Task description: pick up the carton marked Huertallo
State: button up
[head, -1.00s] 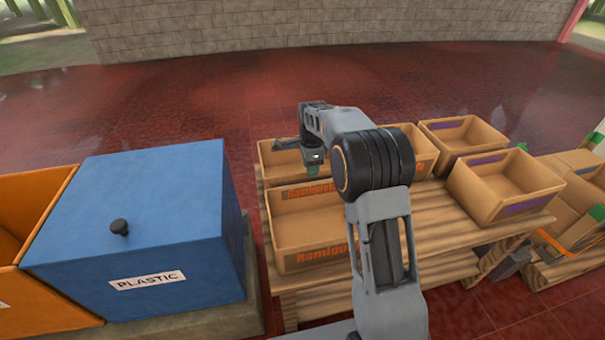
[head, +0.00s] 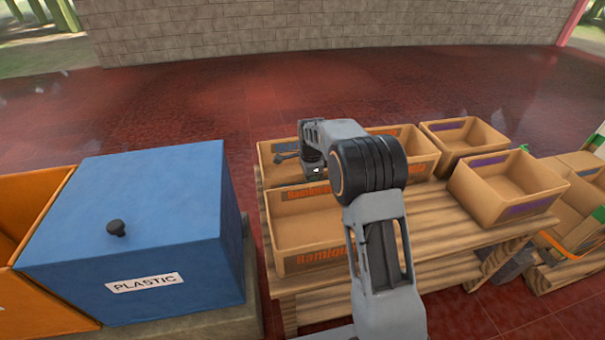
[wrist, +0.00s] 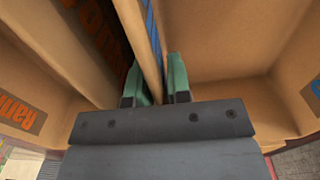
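My gripper (head: 312,172) is lowered at the back left carton (head: 268,152) on the wooden table; the arm hides part of it. In the wrist view, the green fingers of my gripper (wrist: 158,85) stand on either side of a thin cardboard wall (wrist: 140,35). The gap is narrow, and I cannot tell whether they press on it. A blue marking shows beside this wall and another at the right edge, neither readable. I cannot read Huertallo on any carton. The front left carton (head: 318,256) carries orange lettering beginning "Rami".
Another carton with orange print (head: 412,150) stands behind my arm. Two cartons with purple marks, one back right (head: 465,133) and one front right (head: 515,205), stand on the table. A blue PLASTIC bin (head: 130,230) is at left. Bare planks (head: 440,225) lie between cartons.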

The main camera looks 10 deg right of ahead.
grip_shut()
jog(key=shift+r, duration=0.1)
dwell(0.9)
